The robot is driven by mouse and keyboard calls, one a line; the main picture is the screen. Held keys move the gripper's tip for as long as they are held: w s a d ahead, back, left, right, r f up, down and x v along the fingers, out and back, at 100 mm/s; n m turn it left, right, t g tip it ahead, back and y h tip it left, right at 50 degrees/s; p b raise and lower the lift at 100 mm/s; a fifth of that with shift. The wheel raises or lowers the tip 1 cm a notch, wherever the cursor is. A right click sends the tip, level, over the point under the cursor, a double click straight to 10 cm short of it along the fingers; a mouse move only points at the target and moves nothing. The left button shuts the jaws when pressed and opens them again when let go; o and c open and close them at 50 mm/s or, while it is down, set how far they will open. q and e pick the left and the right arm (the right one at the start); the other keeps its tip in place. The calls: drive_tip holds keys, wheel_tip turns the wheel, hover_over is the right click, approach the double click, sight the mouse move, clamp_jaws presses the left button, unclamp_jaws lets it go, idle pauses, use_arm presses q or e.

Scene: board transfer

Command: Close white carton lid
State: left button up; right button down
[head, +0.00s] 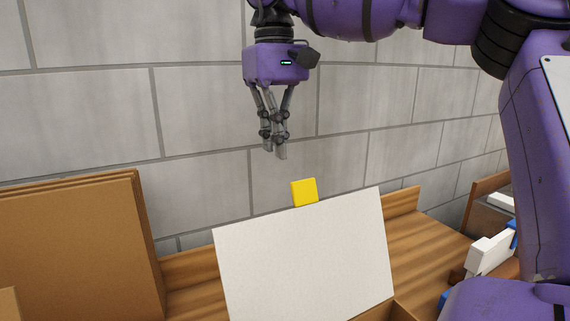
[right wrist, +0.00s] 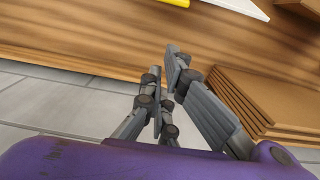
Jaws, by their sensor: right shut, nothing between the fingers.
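The white carton lid (head: 305,255) stands raised and tilted open in the head view, with a yellow tab (head: 304,192) on its upper edge. A strip of brown carton (head: 402,312) shows below the lid; the rest of the carton is hidden or out of frame. My right gripper (head: 275,152) is shut and empty, pointing down above and slightly left of the tab, apart from it. In the right wrist view the lid's corner (right wrist: 245,6) and a yellow strip (right wrist: 152,2) show at the top edge. My left gripper is not in view.
A stack of brown cardboard sheets (head: 75,250) stands at the left. The wooden table (head: 415,240) shows behind the lid. White and blue items (head: 490,252) lie at the right, near a wooden box (head: 487,187). A grey block wall (head: 200,110) is behind.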

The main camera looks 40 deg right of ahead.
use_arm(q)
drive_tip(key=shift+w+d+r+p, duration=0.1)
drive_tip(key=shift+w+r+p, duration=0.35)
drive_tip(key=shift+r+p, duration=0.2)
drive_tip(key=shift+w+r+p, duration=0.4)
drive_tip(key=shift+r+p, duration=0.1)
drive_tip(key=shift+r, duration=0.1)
use_arm(e)
drive_tip(key=s+f, duration=0.1)
drive_tip(key=s+a+f, duration=0.1)
drive_tip(key=s+f, duration=0.1)
drive_tip(key=shift+s+f, duration=0.15)
drive_tip(key=shift+f, duration=0.15)
